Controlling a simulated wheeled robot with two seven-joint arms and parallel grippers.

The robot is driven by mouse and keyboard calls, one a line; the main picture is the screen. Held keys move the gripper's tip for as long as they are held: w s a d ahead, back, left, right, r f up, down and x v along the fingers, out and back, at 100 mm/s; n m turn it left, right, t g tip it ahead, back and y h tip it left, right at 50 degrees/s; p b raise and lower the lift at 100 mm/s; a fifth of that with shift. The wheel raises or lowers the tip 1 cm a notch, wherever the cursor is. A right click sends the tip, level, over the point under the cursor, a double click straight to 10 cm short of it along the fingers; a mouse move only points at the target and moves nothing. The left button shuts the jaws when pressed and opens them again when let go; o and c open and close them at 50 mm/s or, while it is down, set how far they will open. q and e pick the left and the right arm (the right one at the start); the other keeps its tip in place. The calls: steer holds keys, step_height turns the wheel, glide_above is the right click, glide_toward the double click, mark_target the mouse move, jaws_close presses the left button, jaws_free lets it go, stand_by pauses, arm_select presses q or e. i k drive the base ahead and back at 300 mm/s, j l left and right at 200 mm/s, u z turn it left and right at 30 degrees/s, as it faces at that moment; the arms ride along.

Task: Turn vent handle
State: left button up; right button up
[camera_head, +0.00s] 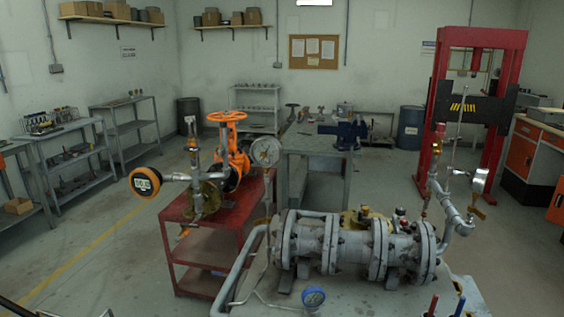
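A gate valve with an orange handwheel (227,116) stands on a red cart (215,228) left of the middle. A small yellowish lever (478,213) hangs below a gauge on the right pipework (447,212). I cannot tell which small part is the vent handle. Neither of my grippers is in view.
A grey flanged cylinder (350,245) fills the front bench, with a blue gauge (313,297) at the near edge. A grey workbench (318,150) with a blue vise and a red press frame (510,90) stand behind. The floor left of the cart is clear.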

mark_target(464, 172)
steer(key=l+u, duration=0.25)
steer(key=l, duration=0.45)
steer(key=l+u, duration=0.25)
steer(key=l, duration=0.45)
